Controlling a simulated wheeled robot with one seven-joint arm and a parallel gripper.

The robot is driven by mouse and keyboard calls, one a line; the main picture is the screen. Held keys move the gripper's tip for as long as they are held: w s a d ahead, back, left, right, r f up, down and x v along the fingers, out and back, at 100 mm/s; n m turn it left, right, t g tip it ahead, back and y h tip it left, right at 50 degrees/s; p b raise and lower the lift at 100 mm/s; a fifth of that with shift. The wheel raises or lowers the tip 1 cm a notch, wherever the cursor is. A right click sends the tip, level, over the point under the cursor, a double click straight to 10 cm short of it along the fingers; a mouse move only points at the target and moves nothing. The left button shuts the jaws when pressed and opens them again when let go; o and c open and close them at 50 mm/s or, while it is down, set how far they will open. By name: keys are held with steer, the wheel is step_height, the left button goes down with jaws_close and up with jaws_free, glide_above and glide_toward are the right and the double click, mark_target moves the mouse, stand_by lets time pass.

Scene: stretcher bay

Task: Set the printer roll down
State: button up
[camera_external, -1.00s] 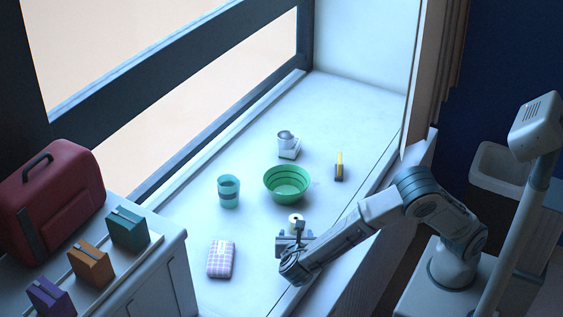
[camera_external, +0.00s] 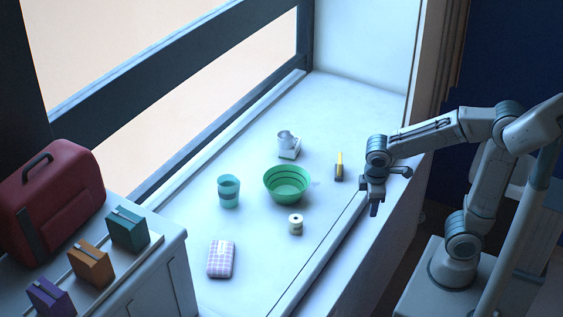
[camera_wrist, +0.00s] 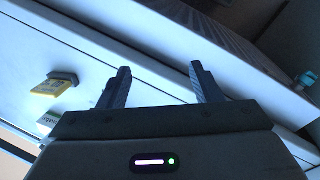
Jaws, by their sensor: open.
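The printer roll (camera_external: 295,224) stands upright on the white sill, just below the green bowl in the external view. It is a small white roll with a dark centre, and nothing is holding it. My gripper (camera_external: 374,207) hangs to the right of the roll, near the sill's front edge, well apart from it. In the wrist view my gripper (camera_wrist: 160,85) shows two spread fingers with nothing between them. The roll is not visible in the wrist view.
A green bowl (camera_external: 287,185), teal cup (camera_external: 228,191), checked packet (camera_external: 221,259), metal mug on a white block (camera_external: 288,144) and yellow-and-black item (camera_external: 339,166) stand on the sill (camera_external: 262,270). The yellow item (camera_wrist: 54,86) also shows in the wrist view. A cabinet with a red case (camera_external: 55,190) is left.

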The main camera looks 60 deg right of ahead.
steer(key=shift+s+d+r+m+t+y, duration=0.25)
steer(key=shift+s+m+t+y, duration=0.1)
steer(key=shift+s+m, duration=0.65)
steer(key=shift+s+d+r+m+t+y, duration=0.2)
steer(key=shift+s+m+t+y, duration=0.15)
steer(key=shift+s+m, duration=0.55)
steer(key=shift+s+d+r+m+t+y, duration=0.35)
steer(key=shift+s+m, duration=0.4)
steer(key=shift+m, duration=0.45)
steer(key=shift+a, duration=0.1)
steer(key=shift+r+p, duration=0.65)
steer(key=shift+p, duration=0.05)
